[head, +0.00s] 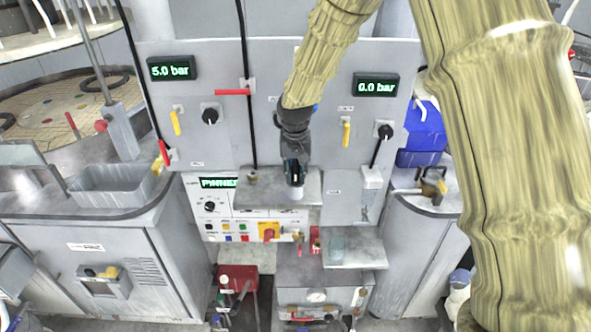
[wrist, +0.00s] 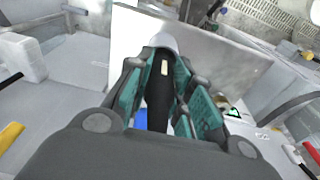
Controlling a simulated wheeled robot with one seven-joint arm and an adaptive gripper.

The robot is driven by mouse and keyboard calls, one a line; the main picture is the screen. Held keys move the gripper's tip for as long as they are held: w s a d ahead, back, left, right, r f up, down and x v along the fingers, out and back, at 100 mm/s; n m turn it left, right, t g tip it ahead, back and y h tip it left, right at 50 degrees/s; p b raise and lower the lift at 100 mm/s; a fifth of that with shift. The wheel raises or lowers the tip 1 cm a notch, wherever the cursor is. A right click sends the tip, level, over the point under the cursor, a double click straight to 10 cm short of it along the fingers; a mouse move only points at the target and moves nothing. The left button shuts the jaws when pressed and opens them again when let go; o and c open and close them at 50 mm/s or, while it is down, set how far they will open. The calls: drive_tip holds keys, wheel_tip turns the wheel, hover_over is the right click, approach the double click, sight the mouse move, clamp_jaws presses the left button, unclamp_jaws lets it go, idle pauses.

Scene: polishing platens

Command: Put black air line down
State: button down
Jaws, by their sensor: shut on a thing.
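My gripper (head: 294,172) is shut on a dark, slim piece, taken as the black air line (wrist: 158,97). In the wrist view the piece lies between the teal finger pads, with a small cream label and a pale, rounded end beyond it. In the head view the pale end (head: 295,193) points down at the small grey shelf (head: 253,197) in front of the panel. I cannot tell whether it touches the shelf. No hose is visible trailing from the piece, and my fingers hide much of it.
The grey panel (head: 290,75) behind has yellow and red levers and two pressure displays, 5.0 bar (head: 171,68) and 0.0 bar (head: 376,85). Thin black lines hang on it, one reaching the shelf's left end. A lower shelf (head: 362,257) holds a clear cup (head: 337,246).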

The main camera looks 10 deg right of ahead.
drive_tip(key=shift+f, duration=0.15)
drive_tip(key=shift+s, duration=0.1)
drive_tip(key=c, duration=1.3)
unclamp_jaws()
drive_tip(key=shift+f, duration=0.1)
drive_tip(key=shift+o, duration=0.2)
wheel_tip(320, 180, up, 12)
drive_tip(key=s+b, duration=0.1)
drive_tip(key=b, duration=0.3)
drive_tip(key=shift+s+a, duration=0.15)
drive_tip(key=shift+a, duration=0.05)
